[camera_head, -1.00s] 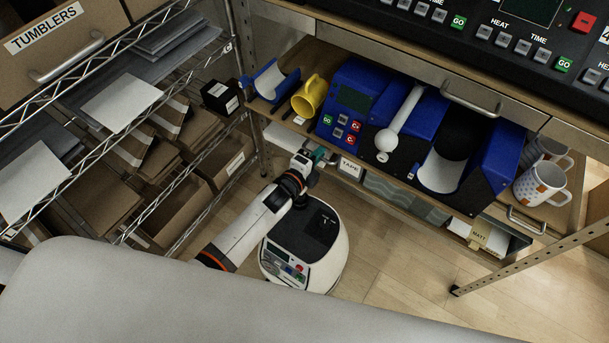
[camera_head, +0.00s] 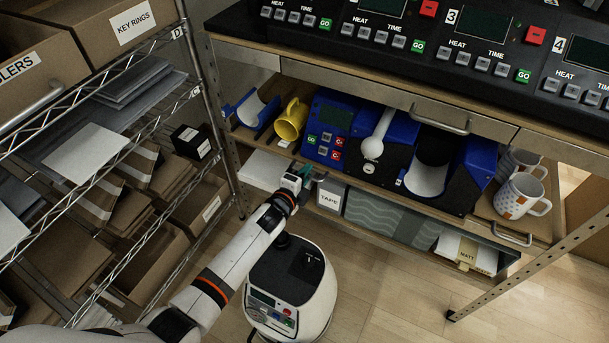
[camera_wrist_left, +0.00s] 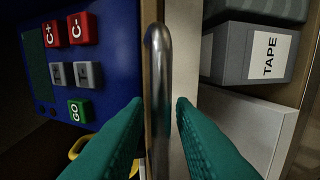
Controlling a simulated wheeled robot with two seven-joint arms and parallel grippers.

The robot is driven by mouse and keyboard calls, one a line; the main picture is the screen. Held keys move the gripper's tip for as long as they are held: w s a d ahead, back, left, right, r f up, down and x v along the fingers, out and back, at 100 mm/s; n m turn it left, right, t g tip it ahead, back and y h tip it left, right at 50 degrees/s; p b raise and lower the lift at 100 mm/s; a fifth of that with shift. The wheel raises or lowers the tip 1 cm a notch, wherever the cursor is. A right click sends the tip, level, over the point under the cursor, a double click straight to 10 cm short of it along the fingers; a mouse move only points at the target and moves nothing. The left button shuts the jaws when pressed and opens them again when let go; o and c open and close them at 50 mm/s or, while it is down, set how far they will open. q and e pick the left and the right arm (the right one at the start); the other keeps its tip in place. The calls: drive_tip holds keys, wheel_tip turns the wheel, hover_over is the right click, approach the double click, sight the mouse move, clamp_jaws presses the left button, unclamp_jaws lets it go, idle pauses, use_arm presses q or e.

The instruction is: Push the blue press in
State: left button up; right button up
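The blue press (camera_head: 480,160) stands on a wooden shelf board (camera_head: 490,206) under the bench. It has a white lever with a ball knob (camera_head: 372,148) and a control panel with red, grey and green buttons (camera_head: 325,140). My left gripper (camera_head: 308,175) is at the shelf's front edge, left of the press's middle and below its panel. In the left wrist view its teal fingers (camera_wrist_left: 160,103) are apart, on either side of a metal handle (camera_wrist_left: 158,65). The panel side of the press (camera_wrist_left: 105,50) shows left of the handle. My right gripper is not in view.
A TAPE box (camera_head: 330,198) is below. A wire rack (camera_head: 190,100) is at left, a metal leg (camera_head: 530,252) at right. Floor shows in front.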

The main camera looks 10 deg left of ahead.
use_arm(q)
drive_tip(key=shift+s, duration=0.1)
drive_tip(key=p+v, duration=0.1)
drive_tip(key=v, duration=1.1)
drive_tip(key=shift+p, duration=0.3)
clamp_jaws()
drive_tip(key=shift+d, duration=0.15)
